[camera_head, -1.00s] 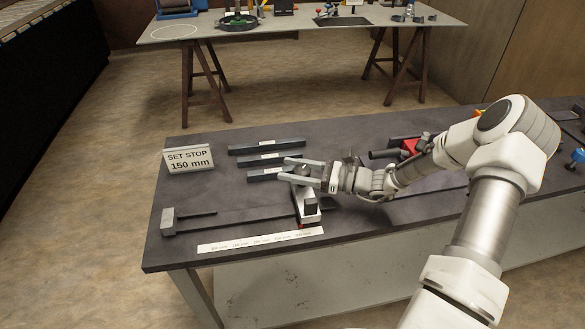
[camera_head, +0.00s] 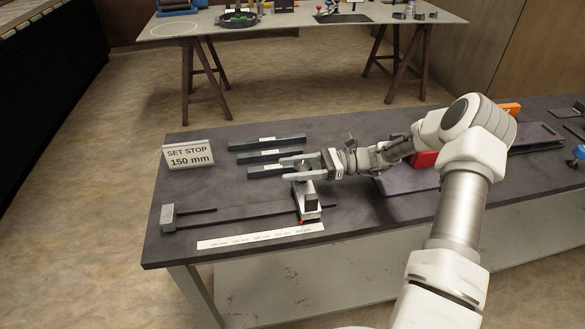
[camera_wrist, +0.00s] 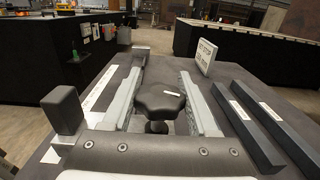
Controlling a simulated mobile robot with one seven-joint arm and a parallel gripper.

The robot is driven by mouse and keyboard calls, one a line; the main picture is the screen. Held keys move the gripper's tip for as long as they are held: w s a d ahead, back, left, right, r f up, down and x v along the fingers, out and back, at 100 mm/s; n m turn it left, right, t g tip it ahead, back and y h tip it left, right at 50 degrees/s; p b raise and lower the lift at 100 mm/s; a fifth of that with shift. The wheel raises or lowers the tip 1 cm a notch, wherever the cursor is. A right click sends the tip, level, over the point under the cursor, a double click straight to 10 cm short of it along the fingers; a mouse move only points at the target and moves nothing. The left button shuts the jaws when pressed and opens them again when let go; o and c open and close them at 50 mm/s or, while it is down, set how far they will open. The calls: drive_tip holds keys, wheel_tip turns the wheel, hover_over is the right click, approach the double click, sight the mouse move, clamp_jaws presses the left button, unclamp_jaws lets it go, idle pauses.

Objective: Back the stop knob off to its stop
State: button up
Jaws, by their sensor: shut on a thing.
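The stop knob (camera_wrist: 160,98) is a dark lobed knob with a small white label, on a short dark stem. My gripper (camera_wrist: 160,95) is shut on it, one pale grey finger along each side. In the head view my gripper (camera_head: 297,168) is above the back end of the grey stop carriage (camera_head: 308,188), and its fingers largely hide the knob. The carriage sits across a long dark rail (camera_head: 240,215), with a red pointer (camera_head: 302,222) at its front near the white scale strip (camera_head: 260,238). The strip's numbers are too small to read surely.
A sign (camera_head: 188,156) reads "SET STOP 150 mm". Several dark labelled bars (camera_head: 267,144) lie behind the gripper. A grey end block (camera_head: 168,217) stands at the rail's left end. A red object (camera_head: 424,159) is behind my arm. The bench's left front is clear.

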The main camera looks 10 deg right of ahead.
drive_tip(key=o, duration=1.4)
drive_tip(key=shift+s+d, duration=0.1)
drive_tip(key=shift+d, duration=3.65)
